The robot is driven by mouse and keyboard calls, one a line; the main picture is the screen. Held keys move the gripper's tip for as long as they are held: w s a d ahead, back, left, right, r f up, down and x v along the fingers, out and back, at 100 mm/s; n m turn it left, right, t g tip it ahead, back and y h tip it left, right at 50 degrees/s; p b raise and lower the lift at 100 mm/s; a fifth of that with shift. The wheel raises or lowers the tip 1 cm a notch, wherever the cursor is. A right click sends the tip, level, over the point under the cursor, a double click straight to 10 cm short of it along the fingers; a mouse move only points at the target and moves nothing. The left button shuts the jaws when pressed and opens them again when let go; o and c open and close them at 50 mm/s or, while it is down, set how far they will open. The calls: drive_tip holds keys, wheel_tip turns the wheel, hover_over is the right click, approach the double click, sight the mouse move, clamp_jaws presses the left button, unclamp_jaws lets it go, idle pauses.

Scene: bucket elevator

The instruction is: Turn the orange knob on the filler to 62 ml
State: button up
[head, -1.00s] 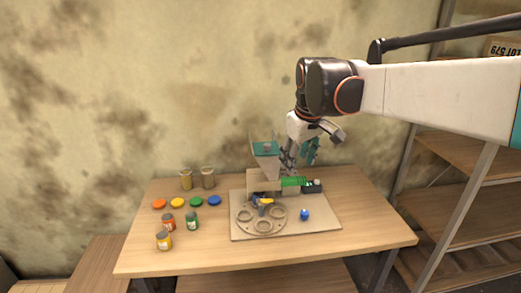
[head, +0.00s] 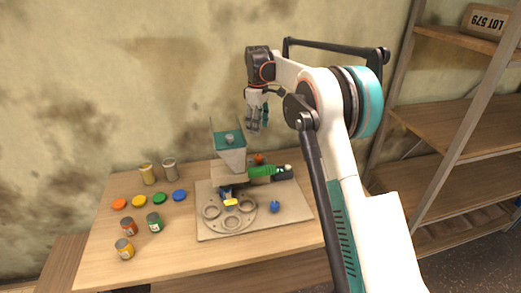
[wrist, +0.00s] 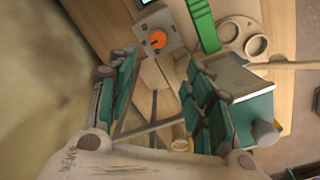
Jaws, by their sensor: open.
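The filler stands on a pale base plate (head: 295,212), with a teal-topped hopper (head: 228,141) and a green cylinder (head: 262,171). Its orange knob (head: 259,158) shows behind the green cylinder. In the wrist view the orange knob (wrist: 158,39) sits on a grey panel (wrist: 176,33), beside a small dark display with green on it at the top edge. The knob's reading is not legible. My gripper (head: 257,122) is open and empty, above and right of the hopper in the head view. In the wrist view its fingers (wrist: 160,92) are apart, not touching the knob.
The hopper (wrist: 253,112) is close to my right finger in the wrist view. A round holed plate (head: 230,216) and blue knob (head: 275,207) are at the front. Coloured lids (head: 159,198) and jars (head: 125,249) are at left. A shelf (head: 455,130) stands at right.

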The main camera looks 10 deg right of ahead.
sight(258, 156)
drive_tip(key=f+b, duration=0.1)
drive_tip(key=f, duration=0.3)
drive_tip(key=f+b, duration=0.2)
drive_tip(key=f, duration=0.3)
drive_tip(key=f+b, duration=0.1)
drive_tip(key=f, duration=0.4)
drive_tip(key=shift+w+f, duration=0.25)
drive_tip(key=c, duration=1)
